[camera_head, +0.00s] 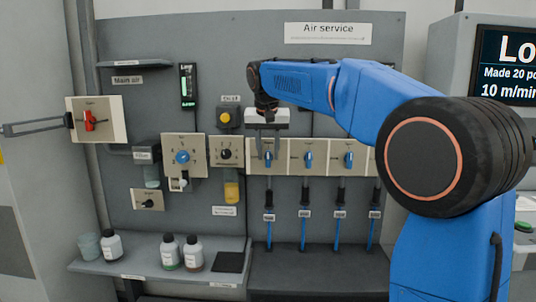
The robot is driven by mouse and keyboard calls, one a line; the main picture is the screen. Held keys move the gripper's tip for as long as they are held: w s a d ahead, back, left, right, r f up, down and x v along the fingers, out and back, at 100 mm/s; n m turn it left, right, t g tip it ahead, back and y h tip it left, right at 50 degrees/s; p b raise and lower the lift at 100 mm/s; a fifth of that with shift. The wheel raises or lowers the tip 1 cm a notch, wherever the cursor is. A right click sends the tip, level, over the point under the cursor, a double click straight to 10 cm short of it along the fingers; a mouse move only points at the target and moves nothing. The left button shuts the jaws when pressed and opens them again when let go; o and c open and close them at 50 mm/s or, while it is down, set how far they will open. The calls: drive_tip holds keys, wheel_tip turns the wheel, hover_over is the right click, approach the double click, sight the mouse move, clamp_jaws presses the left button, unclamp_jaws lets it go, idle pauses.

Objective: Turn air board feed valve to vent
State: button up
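The air service board (330,90) stands upright in front of me. A row of beige valve plates with blue handles runs across its middle: a left one (268,157), a middle one (308,159) and a right one (348,159). A fourth plate is mostly hidden by my arm. The handles look roughly upright; their labels are too small to read. My gripper (266,132) points down in front of the leftmost blue handle's plate, and its fingers are too small and dark to tell open from shut. I cannot tell whether it touches the handle.
A red-handled main air valve (90,120) is at the left, with a grey bar sticking out. A blue regulator knob (182,157) and a yellow button (225,117) sit left of my gripper. Bottles (170,252) stand on the lower shelf (140,267). Blue hoses hang under the valves.

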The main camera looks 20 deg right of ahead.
drive_tip(key=shift+w+f, duration=0.15)
drive_tip(key=shift+f, duration=0.2)
drive_tip(key=shift+c, duration=0.4)
clamp_jaws()
drive_tip(key=shift+w+a+f+n+g+h, duration=0.1)
drive_tip(key=shift+a+f+n+g+h, duration=0.5)
drive_tip(key=shift+h, duration=2.15)
drive_tip(key=shift+w+a+f+n+g+h, duration=0.25)
drive_tip(key=shift+n+h, duration=0.6)
drive_tip(key=shift+h, duration=1.95)
drive_tip(key=shift+a+f+n+g+h, duration=0.35)
drive_tip(key=shift+n+g+h, duration=0.35)
drive_tip(key=shift+h, duration=2.05)
drive_tip(key=shift+t, duration=0.25)
